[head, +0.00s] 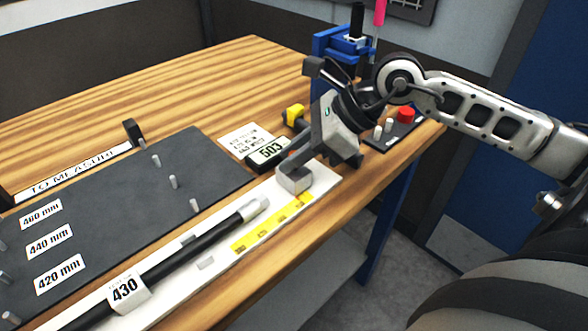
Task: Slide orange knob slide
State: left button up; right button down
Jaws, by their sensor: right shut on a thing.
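My right gripper (312,150) reaches in from the right and points down at the right end of the white measuring board (325,178). It is shut on the orange knob (293,154), of which only a small orange-red sliver shows beside the finger. The grey slide block (294,181) sits on the board just below the fingers. A black rod (190,250) with a pale end and a 430 label (125,289) lies along the board, its pale tip a little left of the block. My left gripper is out of view.
A dark rack (110,210) with pegs and 460, 440 and 420 mm labels lies left. A 503 display (270,151), a yellow-ended tool (295,115), a red button box (405,116) and a blue fixture (335,45) stand nearby. The back left wood is clear.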

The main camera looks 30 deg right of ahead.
jog(key=shift+w+d+f+b, duration=0.1)
jog(key=shift+d+f+b, duration=0.25)
jog(key=shift+d, duration=0.35)
jog(key=shift+d+r, duration=0.25)
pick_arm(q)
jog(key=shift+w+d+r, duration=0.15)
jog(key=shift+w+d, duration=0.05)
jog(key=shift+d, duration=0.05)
pick_arm(e)
jog(key=shift+r, duration=0.1)
jog(key=c, duration=1.3)
grip_release()
jog(key=shift+d+r, duration=0.1)
jog(key=shift+d, duration=0.05)
jog(key=shift+s+d+r+b, duration=0.25)
jog(key=shift+d+r+b, duration=0.1)
jog(key=shift+d, duration=0.05)
pick_arm(q)
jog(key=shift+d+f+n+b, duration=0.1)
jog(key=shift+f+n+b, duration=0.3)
jog(key=shift+b, duration=0.4)
pick_arm(e)
jog(key=v, duration=1.4)
jog(key=shift+r, duration=0.2)
